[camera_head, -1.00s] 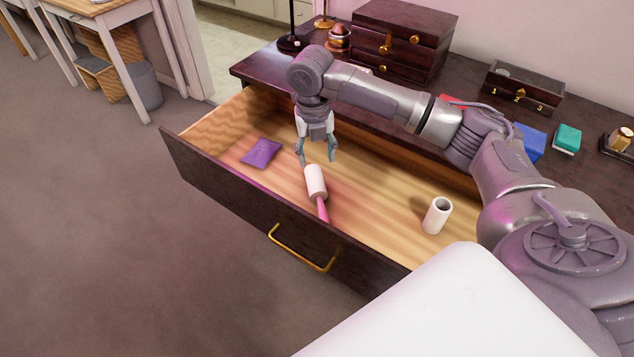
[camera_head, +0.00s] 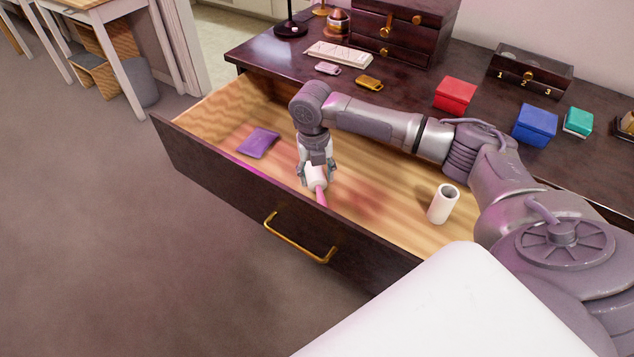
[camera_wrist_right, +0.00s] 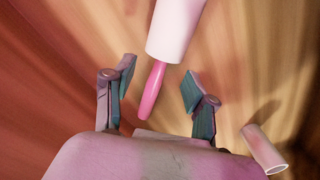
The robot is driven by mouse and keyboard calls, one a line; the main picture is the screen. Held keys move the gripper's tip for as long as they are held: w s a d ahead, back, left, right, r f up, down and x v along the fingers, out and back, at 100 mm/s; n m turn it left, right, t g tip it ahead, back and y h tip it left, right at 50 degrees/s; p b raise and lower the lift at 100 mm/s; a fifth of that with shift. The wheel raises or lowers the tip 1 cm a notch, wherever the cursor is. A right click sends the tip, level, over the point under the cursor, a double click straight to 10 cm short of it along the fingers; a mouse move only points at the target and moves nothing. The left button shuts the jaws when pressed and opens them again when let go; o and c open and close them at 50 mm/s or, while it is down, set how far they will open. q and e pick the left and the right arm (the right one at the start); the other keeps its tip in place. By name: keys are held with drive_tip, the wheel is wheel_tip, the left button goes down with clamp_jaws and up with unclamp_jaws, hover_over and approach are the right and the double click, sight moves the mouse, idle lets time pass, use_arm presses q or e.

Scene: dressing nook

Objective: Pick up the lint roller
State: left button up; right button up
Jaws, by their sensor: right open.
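The lint roller (camera_head: 320,192), with a white roll and a pink handle, lies in the open drawer near its front wall. In the right wrist view its white roll (camera_wrist_right: 174,28) is at the top and the pink handle (camera_wrist_right: 152,90) points down between the fingers. My right gripper (camera_head: 317,177) is open and low over the roller, with a finger on each side of the white roll in the head view. It also shows open in the right wrist view (camera_wrist_right: 156,90). Whether the fingers touch the roller I cannot tell. My left gripper is not in view.
The open drawer (camera_head: 225,165) also holds a purple packet (camera_head: 258,143) at left and a white hollow cylinder (camera_head: 441,205) at right. The dresser top behind carries a red box (camera_head: 455,96), a blue box (camera_head: 535,125) and a numbered dark box (camera_head: 530,75).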

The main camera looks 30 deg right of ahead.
sight(319, 188)
drive_tip(key=f, duration=0.3)
drive_tip(key=f+b, duration=0.1)
drive_tip(key=f, duration=0.1)
drive_tip(key=shift+s+d+f, duration=0.1)
drive_tip(key=shift+s+d, duration=0.1)
drive_tip(key=shift+s, duration=0.05)
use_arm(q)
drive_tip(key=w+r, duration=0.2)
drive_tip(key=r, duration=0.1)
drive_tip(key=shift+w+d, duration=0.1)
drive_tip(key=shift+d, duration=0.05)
use_arm(e)
drive_tip(key=c, duration=0.6)
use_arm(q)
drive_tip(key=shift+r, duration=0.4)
use_arm(e)
clamp_jaws()
